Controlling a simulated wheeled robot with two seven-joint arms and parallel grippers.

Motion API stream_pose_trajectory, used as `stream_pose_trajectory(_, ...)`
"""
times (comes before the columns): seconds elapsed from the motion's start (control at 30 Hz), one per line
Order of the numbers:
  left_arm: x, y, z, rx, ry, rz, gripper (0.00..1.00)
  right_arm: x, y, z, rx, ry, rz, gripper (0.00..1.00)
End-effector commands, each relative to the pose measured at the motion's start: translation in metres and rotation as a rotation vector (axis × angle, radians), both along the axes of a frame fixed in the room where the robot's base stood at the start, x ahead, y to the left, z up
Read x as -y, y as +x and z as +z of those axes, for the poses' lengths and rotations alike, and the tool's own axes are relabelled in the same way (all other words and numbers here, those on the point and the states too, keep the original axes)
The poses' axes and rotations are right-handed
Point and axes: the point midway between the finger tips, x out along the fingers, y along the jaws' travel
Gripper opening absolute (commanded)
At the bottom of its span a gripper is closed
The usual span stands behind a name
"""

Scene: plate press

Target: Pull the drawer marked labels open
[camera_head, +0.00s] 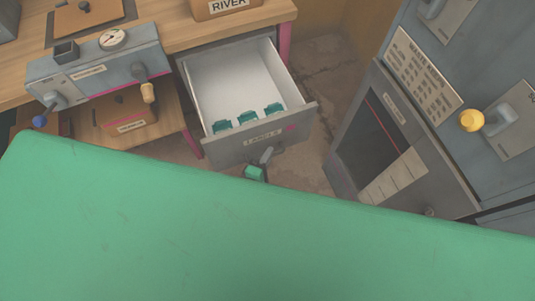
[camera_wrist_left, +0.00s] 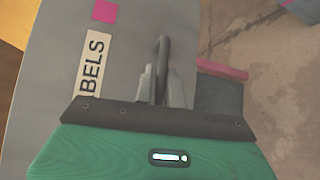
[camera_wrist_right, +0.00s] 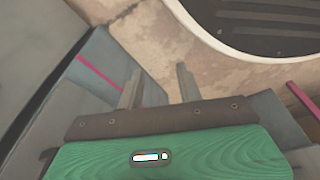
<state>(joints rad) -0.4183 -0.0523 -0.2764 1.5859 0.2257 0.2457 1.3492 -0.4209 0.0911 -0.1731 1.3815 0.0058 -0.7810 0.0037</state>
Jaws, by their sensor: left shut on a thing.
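The drawer marked labels (camera_head: 238,150) is pulled out from under the wooden bench, and its white inside shows. Three small teal items lie in it near the front. Its front with the label also shows in the left wrist view (camera_wrist_left: 60,75). My left gripper (camera_head: 266,158) is at the drawer front, just below the label. In the left wrist view its fingers (camera_wrist_left: 160,88) are shut on the drawer's dark handle (camera_wrist_left: 163,48). My right gripper (camera_wrist_right: 158,82) shows in the right wrist view, with its fingers apart and nothing between them.
A grey press unit (camera_head: 100,68) with a gauge and levers stands on the bench (camera_head: 175,25), left of the drawer. A box marked RIVER (camera_head: 226,8) sits on the bench. A grey cabinet (camera_head: 495,75) with a yellow knob (camera_head: 471,120) stands right. Bare floor (camera_head: 325,80) lies between.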

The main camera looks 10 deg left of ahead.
Motion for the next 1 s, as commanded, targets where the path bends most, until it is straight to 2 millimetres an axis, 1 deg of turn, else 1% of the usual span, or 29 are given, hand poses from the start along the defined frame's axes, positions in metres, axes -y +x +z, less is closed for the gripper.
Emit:
stream_pose_trajectory(0.03, 0.0, -0.001, -0.001, -0.003, 0.002, -0.001, 0.15, 0.0, 0.0, 0.0, 0.0, 0.0, 0.0, 0.36)
stream_pose_trajectory(0.07, 0.0, -0.001, -0.001, -0.003, 0.001, 0.0, 0.2, 0.0, 0.0, 0.0, 0.0, 0.0, 0.0, 0.36)
stream_pose_trajectory(0.33, 0.0, 0.0, -0.001, -0.001, 0.0, 0.0, 0.2, 0.001, -0.001, 0.0, -0.002, -0.002, 0.001, 0.36)
stream_pose_trajectory(0.47, -0.002, -0.006, 0.0, -0.001, 0.0, 0.0, 0.2, 0.001, -0.001, 0.0, -0.002, -0.002, 0.001, 0.36)
stream_pose_trajectory(0.57, -0.004, -0.019, 0.001, -0.004, 0.0, 0.0, 0.2, 0.001, -0.001, 0.0, -0.003, -0.001, 0.0, 0.36)
stream_pose_trajectory(0.67, -0.008, -0.038, 0.004, -0.004, 0.001, -0.001, 0.2, 0.0, 0.0, 0.0, -0.005, -0.001, 0.0, 0.36)
stream_pose_trajectory(0.9, -0.018, -0.088, 0.011, -0.005, 0.001, -0.002, 0.2, -0.001, 0.005, 0.005, 0.004, 0.001, 0.0, 0.36)
stream_pose_trajectory(1.0, -0.022, -0.106, 0.014, -0.004, 0.001, -0.001, 0.2, -0.002, 0.008, 0.008, 0.007, 0.001, -0.001, 0.36)
